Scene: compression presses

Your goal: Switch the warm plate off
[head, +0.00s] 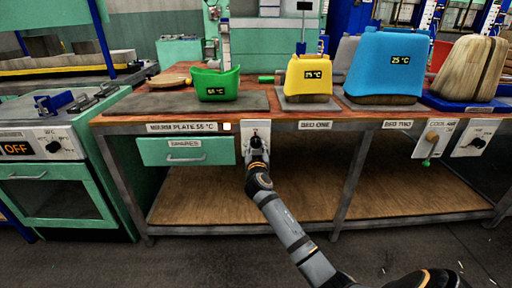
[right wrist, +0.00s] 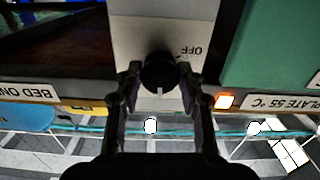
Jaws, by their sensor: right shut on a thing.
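The black knob (right wrist: 160,72) sits on a pale panel (right wrist: 185,22) marked OFF. In this upside-down view its pale mark points down, while OFF is up and right. My right gripper (right wrist: 159,88) is shut on the knob, a finger each side. My left gripper is not in view.
Right along the bench stand a yellow container (head: 308,78), a blue one (head: 386,65) and a wooden-looking one (head: 470,70). A green drawer (head: 186,152) is left of the panel. The lower shelf (head: 300,194) is bare. A green oven (head: 60,190) stands at left.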

